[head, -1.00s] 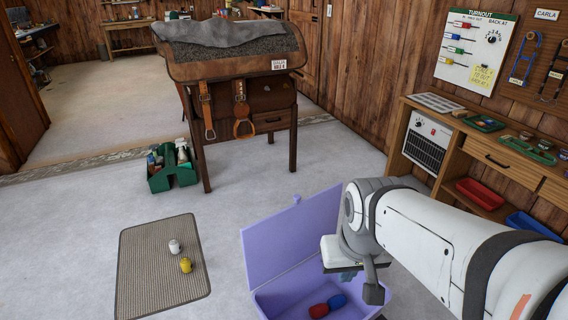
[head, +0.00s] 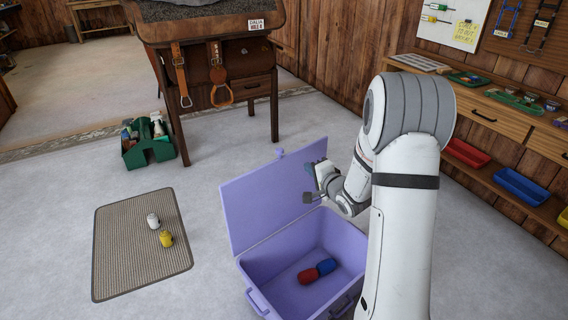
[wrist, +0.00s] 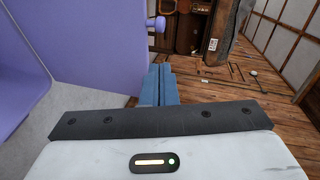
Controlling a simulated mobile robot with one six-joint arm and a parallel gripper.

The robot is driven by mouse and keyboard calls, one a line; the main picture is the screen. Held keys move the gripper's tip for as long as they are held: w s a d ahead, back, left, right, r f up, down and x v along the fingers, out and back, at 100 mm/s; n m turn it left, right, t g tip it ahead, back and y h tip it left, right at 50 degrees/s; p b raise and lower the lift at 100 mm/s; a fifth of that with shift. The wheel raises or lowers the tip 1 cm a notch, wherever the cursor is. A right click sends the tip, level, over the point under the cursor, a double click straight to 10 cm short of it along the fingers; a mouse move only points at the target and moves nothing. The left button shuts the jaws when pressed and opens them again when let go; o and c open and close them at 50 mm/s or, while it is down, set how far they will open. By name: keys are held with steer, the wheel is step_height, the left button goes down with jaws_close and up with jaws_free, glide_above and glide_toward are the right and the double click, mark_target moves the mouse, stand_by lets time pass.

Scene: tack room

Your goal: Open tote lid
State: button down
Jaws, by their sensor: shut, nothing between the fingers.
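The purple tote (head: 257,270) stands on the floor, and its lid (head: 262,205) is swung up, standing steeply at the tote's back left side. A small knob (head: 280,153) sticks out from the lid's top edge. A red item (head: 307,276) and a blue item (head: 327,266) lie on the tote's bottom. My gripper (head: 310,167) is beside the upper right end of the lid. In the wrist view, the lid (wrist: 95,35) fills the left side with its knob (wrist: 157,24), and my gripper's blue fingers (wrist: 158,85) are together and empty. I cannot tell whether they touch the lid.
A green caddy (head: 148,152) stands behind. A saddle stand (head: 215,70) is at the back. A wooden bench (head: 500,120) runs along the right wall.

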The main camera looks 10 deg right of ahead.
steer(key=f+y, duration=0.1)
steer(key=f, duration=0.1)
steer(key=b, duration=0.3)
glide_toward(282, 152)
steer(key=shift+m, duration=0.4)
steer(key=x, duration=0.6)
steer(key=shift+w+a+f, duration=0.15)
steer(key=shift+w+a, duration=0.1)
steer(key=shift+w, duration=0.1)
steer(key=shift+w, duration=0.1)
